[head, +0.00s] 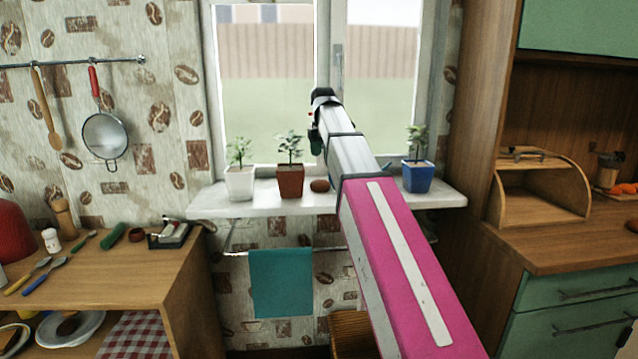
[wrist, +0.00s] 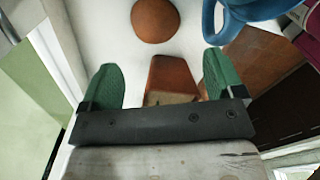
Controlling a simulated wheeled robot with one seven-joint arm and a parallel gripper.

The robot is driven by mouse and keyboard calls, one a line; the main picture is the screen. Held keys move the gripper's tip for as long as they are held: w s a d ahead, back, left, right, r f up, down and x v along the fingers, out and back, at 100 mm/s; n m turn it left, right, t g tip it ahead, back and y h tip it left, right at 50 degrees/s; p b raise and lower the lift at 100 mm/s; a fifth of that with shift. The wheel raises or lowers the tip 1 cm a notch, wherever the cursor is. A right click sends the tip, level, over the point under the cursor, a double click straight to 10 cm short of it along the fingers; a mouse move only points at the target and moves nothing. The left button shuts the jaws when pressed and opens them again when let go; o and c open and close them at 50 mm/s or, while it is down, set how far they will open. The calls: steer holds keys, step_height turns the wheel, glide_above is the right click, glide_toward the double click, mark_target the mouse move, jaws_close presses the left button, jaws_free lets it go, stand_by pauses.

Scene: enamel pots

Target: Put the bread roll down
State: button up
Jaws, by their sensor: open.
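The bread roll (head: 319,185) is a round brown bun resting on the white windowsill (head: 440,198), between the brown pot (head: 291,181) and the blue pot (head: 420,177). In the wrist view the roll (wrist: 156,18) lies on the white surface, beyond my fingers and apart from them. My gripper (wrist: 160,78) has its two green fingers spread wide, with nothing held. A tapered brown shape (wrist: 172,78), seemingly the brown pot, shows between the fingers; I cannot tell how near it is. In the head view my gripper (head: 316,140) is small, near the window above the sill.
A white pot (head: 239,184) with a plant stands left on the sill. A teal towel (head: 281,282) hangs below. A cluttered wooden counter (head: 150,262) is left, a wooden bread box (head: 540,190) right. A blue curved thing (wrist: 240,12) shows in the wrist view.

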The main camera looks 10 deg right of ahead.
mark_target(321, 182)
steer(key=shift+w+f, duration=0.1)
steer(key=shift+f, duration=0.05)
step_height(321, 182, down, 5)
steer(key=shift+f, duration=0.1)
steer(key=shift+w+a+f, duration=0.1)
steer(key=shift+a+f, duration=0.05)
steer(key=shift+f, duration=1.2)
steer(key=shift+a+f, duration=0.15)
steer(key=shift+f, duration=1.2)
steer(key=c, duration=0.8)
steer(key=shift+o, duration=0.2)
steer(key=shift+r, duration=0.15)
